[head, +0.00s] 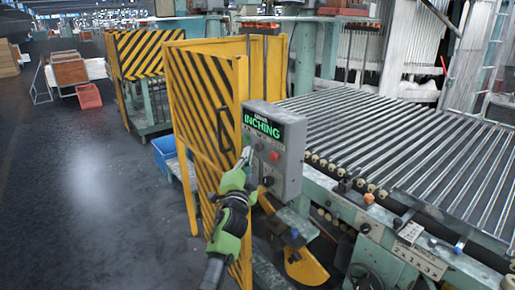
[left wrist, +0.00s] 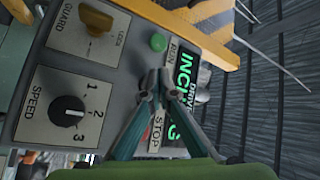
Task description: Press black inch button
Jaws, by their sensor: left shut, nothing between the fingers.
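The grey control box (head: 290,165) stands at the end of the roller bed in the head view, with a black sign (head: 262,126) reading INCHING in green letters. My left gripper (head: 246,154) is shut and empty, its tips at the left part of the box's face. In the left wrist view the shut fingertips (left wrist: 160,76) lie over the panel between the green button (left wrist: 158,42) and the STOP label (left wrist: 155,134). I cannot tell whether they touch it. I cannot make out the black inch button; the fingers cover that part of the panel. My right gripper is not in view.
The panel also has a black SPEED knob (left wrist: 67,111), a brass GUARD switch (left wrist: 95,20) and a red button (head: 274,156). A yellow striped guard (head: 207,110) stands close left of the box. Metal rollers (head: 380,140) lie to the right. Open floor (head: 90,190) is at left.

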